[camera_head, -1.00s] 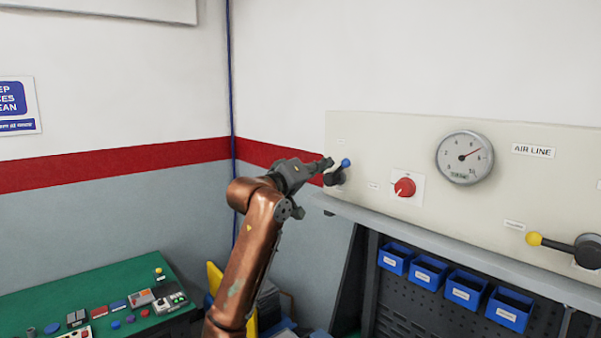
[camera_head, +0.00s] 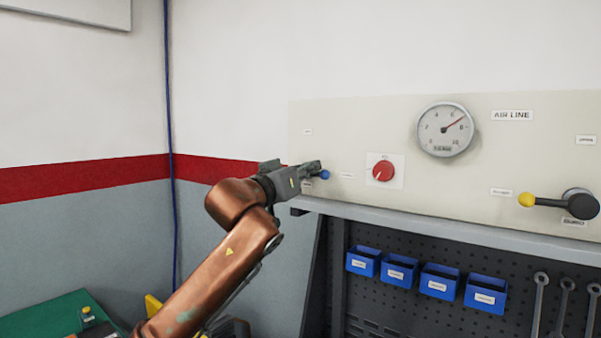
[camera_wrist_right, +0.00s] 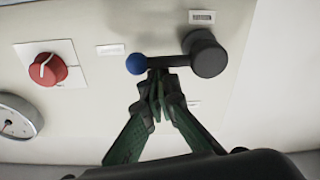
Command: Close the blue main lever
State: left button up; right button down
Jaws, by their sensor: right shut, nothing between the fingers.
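The blue main lever has a blue ball knob (camera_head: 324,174) at the left end of the panel. In the right wrist view it has a dark round hub (camera_wrist_right: 206,55), a short dark arm and the blue knob (camera_wrist_right: 136,63), with the arm roughly level. My right gripper (camera_head: 314,168) is shut and empty. Its fingertips (camera_wrist_right: 160,76) are at the lever arm beside the knob and look to be touching it. The gripper hides the hub in the head view. My left gripper is not in view.
The panel (camera_head: 460,190) also carries a red dial (camera_head: 383,171), a pressure gauge (camera_head: 445,129) and a yellow-knobbed lever (camera_head: 545,202). A grey ledge (camera_head: 430,224) runs below, above several blue bins (camera_head: 398,271) and hanging wrenches. A green table (camera_head: 45,318) is at lower left.

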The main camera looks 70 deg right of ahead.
jog(key=r+p, duration=0.2)
jog(key=r, duration=0.1)
jog(key=shift+d+r+p, duration=0.35)
jog(key=shift+r+p, duration=0.05)
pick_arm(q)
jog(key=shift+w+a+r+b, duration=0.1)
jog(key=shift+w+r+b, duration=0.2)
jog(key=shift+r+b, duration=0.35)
pick_arm(e)
jog(key=v, duration=1)
jog(key=shift+w, duration=0.2)
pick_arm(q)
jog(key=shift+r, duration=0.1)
pick_arm(e)
jog(key=shift+s+d, duration=0.1)
jog(key=shift+d, duration=0.05)
